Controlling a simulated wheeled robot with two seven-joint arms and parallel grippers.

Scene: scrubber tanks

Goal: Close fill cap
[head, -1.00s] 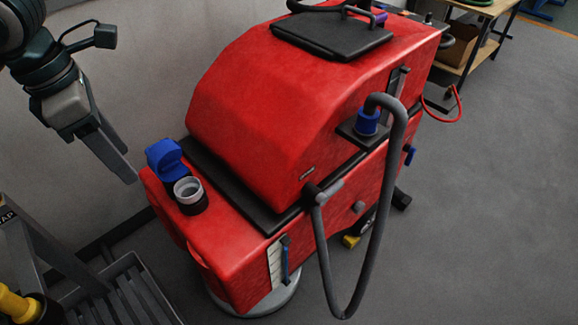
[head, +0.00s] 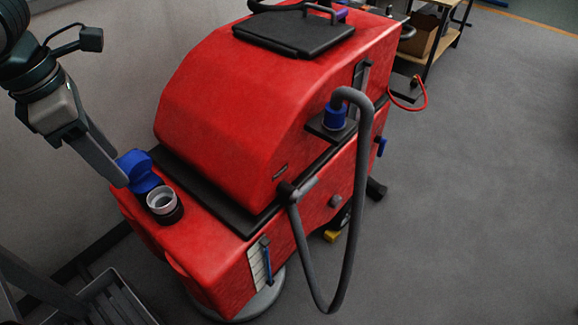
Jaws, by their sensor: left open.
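The blue fill cap (head: 139,171) stands hinged open, tilted up behind the fill neck. The fill neck (head: 163,203) is a black collar with a white ring, open at the top, on the front left of the red scrubber (head: 240,130). My left gripper (head: 122,180) comes in from the upper left, pointing down and right. Its fingertips are close to the left edge of the blue cap; I cannot tell whether they touch it. The fingers overlap in this view, and nothing shows held between them. My right gripper is not in view.
A grey hose (head: 352,220) loops down the scrubber's right side from a blue fitting (head: 335,117). A slatted grey rack (head: 105,300) stands at lower left. A wooden shelf (head: 437,45) stands at the back. The floor on the right is clear.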

